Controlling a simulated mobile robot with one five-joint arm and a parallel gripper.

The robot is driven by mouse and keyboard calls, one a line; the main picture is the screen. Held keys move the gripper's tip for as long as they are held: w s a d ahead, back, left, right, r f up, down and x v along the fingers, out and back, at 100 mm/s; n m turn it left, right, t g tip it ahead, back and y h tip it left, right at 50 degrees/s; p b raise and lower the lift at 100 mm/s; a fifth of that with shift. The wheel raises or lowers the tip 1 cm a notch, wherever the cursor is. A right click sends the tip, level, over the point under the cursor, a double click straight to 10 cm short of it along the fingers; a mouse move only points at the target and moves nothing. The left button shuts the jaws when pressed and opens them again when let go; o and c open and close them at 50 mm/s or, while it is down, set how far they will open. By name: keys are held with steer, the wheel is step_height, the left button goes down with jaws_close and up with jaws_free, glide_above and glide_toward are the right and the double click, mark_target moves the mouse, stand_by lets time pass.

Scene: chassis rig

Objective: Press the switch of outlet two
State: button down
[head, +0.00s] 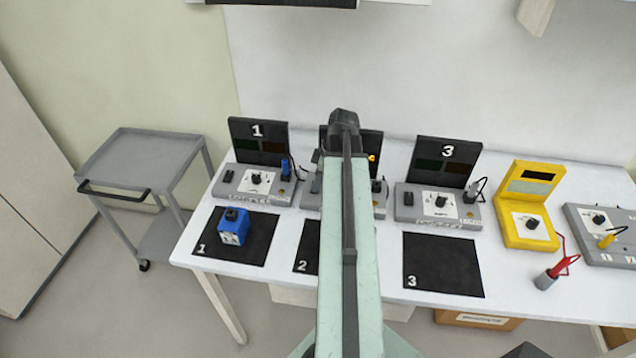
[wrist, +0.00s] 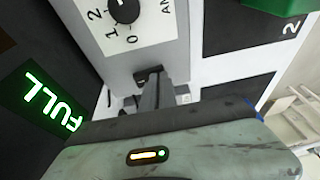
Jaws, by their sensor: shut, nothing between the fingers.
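Outlet two (head: 309,196) is a grey box with a black upright panel, mostly hidden behind my arm in the head view. In the wrist view its grey face (wrist: 115,55) has a black dial (wrist: 124,9) marked 0, 1 and 2. Its panel (wrist: 25,125) shows "FULL" lit in green. A small dark switch (wrist: 148,72) sits near the box's edge. My gripper (wrist: 151,85) is shut and empty, its fingertips at the switch. I cannot tell whether they touch it or whether it is pressed.
Outlet one (head: 253,185) and outlet three (head: 437,208) stand on either side. A blue block (head: 234,226) sits on mat 1 (head: 262,243). A yellow meter (head: 524,208) and red lead (head: 560,268) are to the right.

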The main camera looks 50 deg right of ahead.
steer(key=shift+d, duration=0.15)
steer(key=shift+w+d, duration=0.45)
steer(key=shift+d, duration=0.2)
steer(key=shift+r, duration=0.15)
steer(key=r+p, duration=0.4)
steer(key=p, duration=0.1)
steer(key=shift+w+d+r, duration=0.1)
steer(key=shift+w+r, duration=0.1)
steer(key=shift+r, duration=0.05)
steer(key=p+v, duration=0.9)
steer(key=shift+d, duration=0.25)
steer(key=shift+s+r, duration=0.15)
